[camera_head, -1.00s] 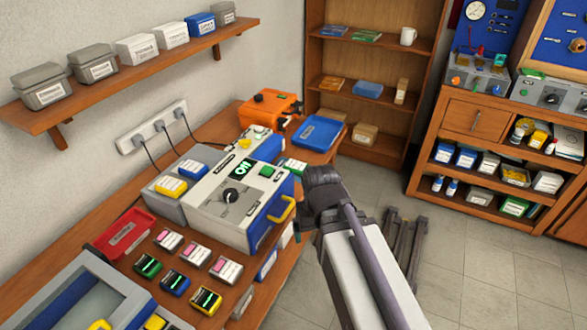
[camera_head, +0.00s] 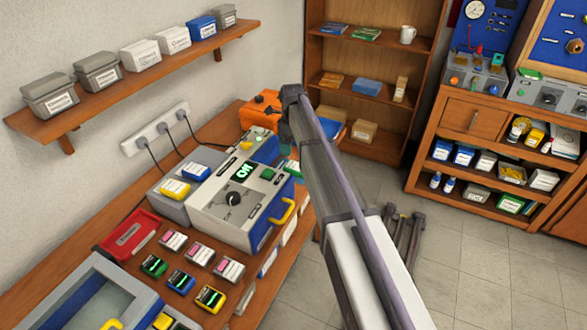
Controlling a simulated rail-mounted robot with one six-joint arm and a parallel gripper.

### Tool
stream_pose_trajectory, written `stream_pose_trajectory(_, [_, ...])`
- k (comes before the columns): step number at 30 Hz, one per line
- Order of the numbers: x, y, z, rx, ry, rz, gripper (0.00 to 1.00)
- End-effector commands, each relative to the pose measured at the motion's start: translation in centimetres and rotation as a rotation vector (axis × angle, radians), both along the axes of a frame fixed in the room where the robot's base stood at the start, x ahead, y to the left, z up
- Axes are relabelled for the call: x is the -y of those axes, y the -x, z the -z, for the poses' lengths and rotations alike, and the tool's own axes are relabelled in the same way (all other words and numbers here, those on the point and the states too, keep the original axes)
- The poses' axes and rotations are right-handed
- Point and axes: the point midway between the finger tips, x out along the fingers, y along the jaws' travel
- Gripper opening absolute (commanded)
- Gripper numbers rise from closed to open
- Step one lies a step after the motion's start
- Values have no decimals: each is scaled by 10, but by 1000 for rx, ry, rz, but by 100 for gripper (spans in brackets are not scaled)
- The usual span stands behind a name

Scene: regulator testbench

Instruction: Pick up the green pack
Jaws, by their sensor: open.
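A pack with a green end (camera_head: 294,169) sits at the far right end of the grey-and-blue tester, partly covered by my arm. Another green-and-black pack (camera_head: 153,266) lies on the bench at the front left, among other small packs. My gripper (camera_head: 286,146) hangs down at the far end of my arm, just above and behind the pack by the tester. It is open; its fingertips are small and mostly hidden, so I cannot tell whether they touch anything.
The tester (camera_head: 232,205) shows a lit green display and has a yellow handle. Blue and yellow packs sit on a grey charger (camera_head: 160,195). A wall shelf (camera_head: 140,78) runs above.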

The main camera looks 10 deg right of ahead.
Motion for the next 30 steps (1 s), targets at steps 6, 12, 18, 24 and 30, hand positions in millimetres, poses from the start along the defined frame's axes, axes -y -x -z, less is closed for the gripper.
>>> stream_pose_trajectory(6, [0, 0, 48, 0, 0, -2, 92])
stream_pose_trajectory(12, [0, 1, 57, 0, 0, -3, 92])
stream_pose_trajectory(18, [-1, 0, 84, 0, 0, -3, 92])
stream_pose_trajectory(24, [-1, -1, 111, 0, 0, -3, 92])
stream_pose_trajectory(30, [-1, -1, 106, 0, 0, -3, 91])
